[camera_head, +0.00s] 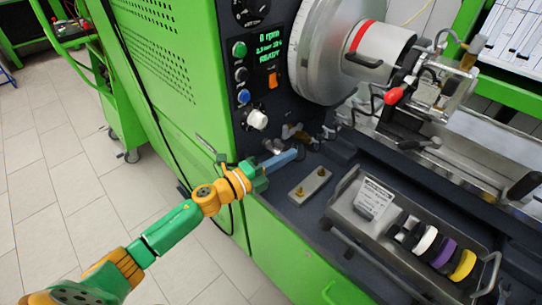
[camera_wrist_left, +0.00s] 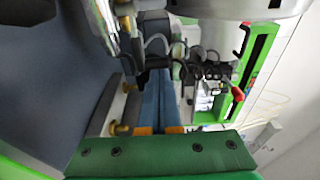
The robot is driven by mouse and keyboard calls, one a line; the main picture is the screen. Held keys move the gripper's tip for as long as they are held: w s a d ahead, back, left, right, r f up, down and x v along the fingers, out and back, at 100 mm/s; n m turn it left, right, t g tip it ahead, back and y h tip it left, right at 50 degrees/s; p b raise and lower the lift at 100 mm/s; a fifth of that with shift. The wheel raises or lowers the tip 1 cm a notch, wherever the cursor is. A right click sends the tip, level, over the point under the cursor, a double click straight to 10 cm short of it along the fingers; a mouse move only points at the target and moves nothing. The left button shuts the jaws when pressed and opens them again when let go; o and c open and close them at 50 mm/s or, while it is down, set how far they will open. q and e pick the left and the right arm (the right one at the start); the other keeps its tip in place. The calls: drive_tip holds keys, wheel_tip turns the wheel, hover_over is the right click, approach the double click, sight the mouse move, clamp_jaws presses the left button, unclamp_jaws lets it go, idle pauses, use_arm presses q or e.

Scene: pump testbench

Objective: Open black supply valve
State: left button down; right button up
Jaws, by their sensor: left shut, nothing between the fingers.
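My left gripper (camera_head: 292,155) reaches in over the dark bench ledge, with its blue fingers together and nothing between them. In the left wrist view its blue fingers (camera_wrist_left: 160,103) lie side by side and point away from the camera. Small metal and dark fittings (camera_head: 293,132) sit just beyond the fingertips, below the control panel; a gap to them is hard to judge. The black supply valve cannot be clearly told apart among these fittings. My right gripper is not in view.
A metal block with brass pins (camera_head: 310,186) lies right of the fingers. A grey tray (camera_head: 367,228) with coloured rings stands further right. The control panel (camera_head: 262,70) rises behind, with a large metal drum (camera_head: 312,55) beside it. A red knob (camera_head: 393,96) sits at upper right.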

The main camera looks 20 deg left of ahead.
use_arm(q)
drive_tip(key=shift+w, duration=0.15)
drive_tip(key=shift+d, duration=0.25)
drive_tip(key=shift+f, duration=0.1)
idle(0.4)
